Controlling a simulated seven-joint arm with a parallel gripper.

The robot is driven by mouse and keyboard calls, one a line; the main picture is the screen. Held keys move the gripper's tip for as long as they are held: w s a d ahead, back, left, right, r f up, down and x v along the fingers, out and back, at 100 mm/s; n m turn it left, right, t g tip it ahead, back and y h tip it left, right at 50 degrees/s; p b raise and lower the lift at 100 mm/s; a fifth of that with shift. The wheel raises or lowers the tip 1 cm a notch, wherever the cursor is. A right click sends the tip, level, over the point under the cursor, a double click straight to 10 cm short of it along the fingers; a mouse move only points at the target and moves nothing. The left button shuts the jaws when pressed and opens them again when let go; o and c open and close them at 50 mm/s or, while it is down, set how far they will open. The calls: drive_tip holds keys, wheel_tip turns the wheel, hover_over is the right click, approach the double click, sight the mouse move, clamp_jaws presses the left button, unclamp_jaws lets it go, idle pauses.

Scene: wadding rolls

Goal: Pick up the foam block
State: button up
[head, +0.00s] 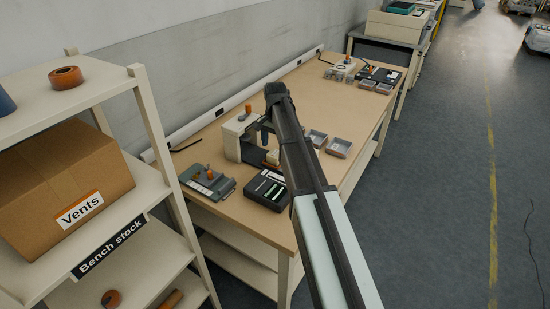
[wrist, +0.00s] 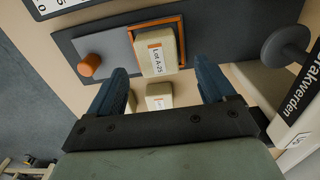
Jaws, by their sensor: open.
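A cream foam block (wrist: 152,63) with a white "Lot A-25" label sits in an orange-rimmed recess of a dark grey plate (wrist: 197,32) in the wrist view. My gripper (wrist: 161,70) is open, its two blue fingers apart to the left and right of the block's near end. A smaller pale piece with a white label (wrist: 159,102) shows between the fingers, nearer the palm. In the head view my gripper (head: 265,135) points down at the bench, in front of a cream-and-dark fixture (head: 232,140), and my arm covers part of the area.
An orange knob (wrist: 91,65) and a grey round-headed post (wrist: 285,46) flank the recess. On the bench (head: 245,222) stand a black device (head: 265,190), a grey tray (head: 217,186) and small bins (head: 340,147). A shelf with a carton (head: 60,180) stands left.

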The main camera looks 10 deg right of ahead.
sight(276, 152)
wheel_tip(276, 152, down, 4)
drive_tip(key=shift+d+f, duration=0.15)
drive_tip(key=shift+f, duration=0.05)
drive_tip(key=c, duration=1)
